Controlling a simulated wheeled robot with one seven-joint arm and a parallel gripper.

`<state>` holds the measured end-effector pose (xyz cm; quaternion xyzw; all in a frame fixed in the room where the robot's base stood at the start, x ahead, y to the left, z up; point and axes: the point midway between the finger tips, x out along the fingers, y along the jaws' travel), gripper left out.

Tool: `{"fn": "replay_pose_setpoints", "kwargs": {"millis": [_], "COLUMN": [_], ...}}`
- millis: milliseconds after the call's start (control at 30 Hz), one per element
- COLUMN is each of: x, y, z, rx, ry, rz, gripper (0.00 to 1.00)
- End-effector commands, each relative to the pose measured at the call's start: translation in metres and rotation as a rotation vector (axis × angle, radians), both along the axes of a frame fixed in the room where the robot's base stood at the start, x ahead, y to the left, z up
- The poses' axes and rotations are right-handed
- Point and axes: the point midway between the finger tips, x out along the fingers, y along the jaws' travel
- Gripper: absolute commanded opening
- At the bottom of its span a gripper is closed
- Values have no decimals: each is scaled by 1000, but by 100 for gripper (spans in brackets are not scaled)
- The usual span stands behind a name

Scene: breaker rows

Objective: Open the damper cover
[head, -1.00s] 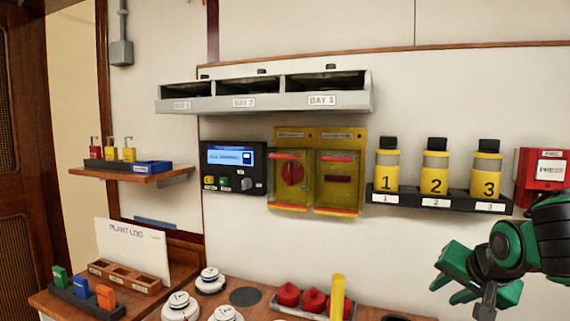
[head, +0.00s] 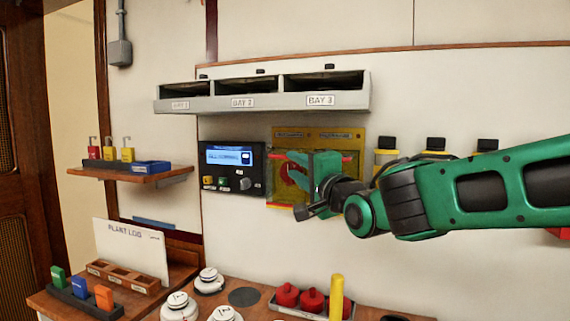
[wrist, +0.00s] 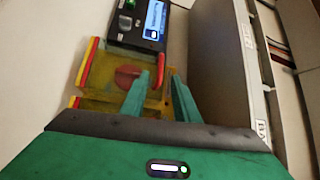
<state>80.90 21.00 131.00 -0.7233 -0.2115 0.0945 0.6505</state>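A yellow panel (head: 350,137) on the wall carries two yellow see-through covers with red edges; their labels are too small to read. The left cover (head: 284,190) lies over a red rotary knob (head: 291,172) and looks shut. The right cover is hidden behind my gripper and arm. In the wrist view the fingers (wrist: 160,76) are separated, close to the cover with the red knob (wrist: 128,75). I cannot tell whether a finger touches the cover.
A control unit with a screen (head: 231,168) is left of the panel. A grey bay shelf (head: 263,102) juts out above. Yellow canisters (head: 386,148) stand to the right, partly behind my arm. A counter below holds red knobs (head: 288,294) and a yellow upright cylinder (head: 336,296).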

Motion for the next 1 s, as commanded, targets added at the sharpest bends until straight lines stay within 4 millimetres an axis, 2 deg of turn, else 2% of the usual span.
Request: {"fn": "replay_pose_setpoints", "kwargs": {"millis": [200, 400, 833, 867, 967, 1000], "x": [35, 56, 63, 63, 63, 63], "y": [17, 26, 30, 30, 30, 30], "z": [5, 8, 9, 9, 9, 9], "rx": [-2, -2, -2, -2, -2, -3], "ry": [0, 0, 0, 0, 0, 1], "rz": [0, 0, 0, 0, 0, -1], "gripper": [28, 28, 28, 26, 2, 0]}}
